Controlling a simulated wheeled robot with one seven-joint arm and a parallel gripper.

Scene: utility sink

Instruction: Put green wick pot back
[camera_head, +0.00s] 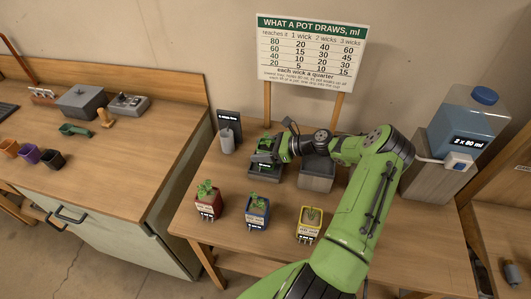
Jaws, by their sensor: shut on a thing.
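The green wick pot (264,144) is at my gripper, near the back of the middle table, with part of it hidden behind the jaws. My gripper (267,155) is shut on it, above a dark grey tray or scale (262,174). I cannot tell whether the pot touches this base. A red pot (208,205), a blue pot (256,213) and a yellow pot (309,227) stand upright in a row along the front of the table. The red and blue pots hold green plants.
A grey box (317,174) stands right of my gripper. A grey cup (227,141) and a dark card (229,120) stand to the left. A sign (311,48) rises behind. A blue water tank (467,125) is at right. The left bench (120,140) holds small pots and tools.

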